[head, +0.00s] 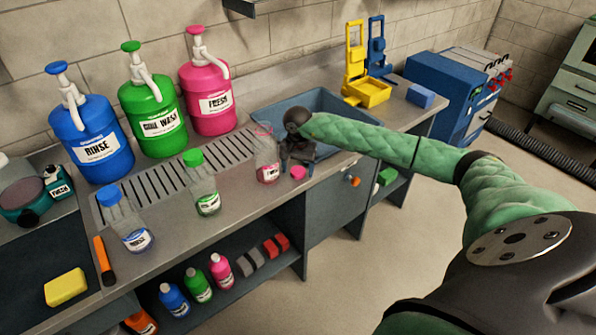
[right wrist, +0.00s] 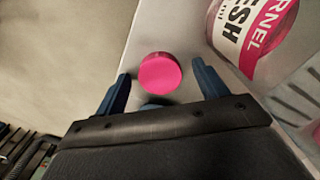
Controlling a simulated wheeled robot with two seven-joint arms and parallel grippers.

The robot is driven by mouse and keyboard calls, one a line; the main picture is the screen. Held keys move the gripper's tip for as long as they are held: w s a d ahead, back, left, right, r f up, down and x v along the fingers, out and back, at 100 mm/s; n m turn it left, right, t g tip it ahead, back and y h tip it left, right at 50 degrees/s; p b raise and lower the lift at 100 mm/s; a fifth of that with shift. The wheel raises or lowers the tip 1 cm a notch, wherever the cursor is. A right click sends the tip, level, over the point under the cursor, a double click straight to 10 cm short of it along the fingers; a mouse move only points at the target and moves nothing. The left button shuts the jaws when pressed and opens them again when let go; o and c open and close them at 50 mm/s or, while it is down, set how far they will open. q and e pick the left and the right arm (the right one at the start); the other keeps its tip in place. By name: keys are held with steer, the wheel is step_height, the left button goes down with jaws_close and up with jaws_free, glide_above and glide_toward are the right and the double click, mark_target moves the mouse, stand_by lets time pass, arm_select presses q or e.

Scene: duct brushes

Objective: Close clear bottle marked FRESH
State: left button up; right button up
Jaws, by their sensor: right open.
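The clear bottle marked FRESH (head: 267,165) stands upright on the counter, just left of my right gripper in the head view. Its label also shows at the upper right of the right wrist view (right wrist: 248,35). A pink ring shows at its top. A loose pink cap (head: 298,173) lies on the counter near the front edge. In the right wrist view the cap (right wrist: 160,74) sits between the blue fingertips. My right gripper (head: 297,163) is open, pointing down over the cap, with a finger on each side; I cannot tell if they touch it. My left gripper is out of view.
Clear bottles with green (head: 206,190) and blue (head: 131,222) caps stand to the left. Large pump jugs, including the pink FRESH jug (head: 209,98), stand behind. A sink (head: 268,105) lies behind my right gripper. Small bottles (head: 221,271) stand on the lower shelf.

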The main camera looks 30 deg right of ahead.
mark_target(298, 171)
steer(key=c, duration=1.1)
steer(key=shift+o, duration=0.2)
steer(key=shift+r, duration=0.2)
step_height(298, 171, up, 3)
steer(key=b, duration=0.2)
steer(key=shift+r+b, duration=0.2)
steer(key=shift+b, duration=0.2)
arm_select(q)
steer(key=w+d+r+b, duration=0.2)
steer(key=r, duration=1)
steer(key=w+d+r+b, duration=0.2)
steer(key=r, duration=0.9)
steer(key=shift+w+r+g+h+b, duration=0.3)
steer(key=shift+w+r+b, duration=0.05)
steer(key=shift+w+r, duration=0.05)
arm_select(e)
steer(key=s+d+r, duration=0.7)
steer(key=d, duration=0.2)
steer(key=shift+s+r, duration=0.15)
steer(key=shift+s, duration=0.2)
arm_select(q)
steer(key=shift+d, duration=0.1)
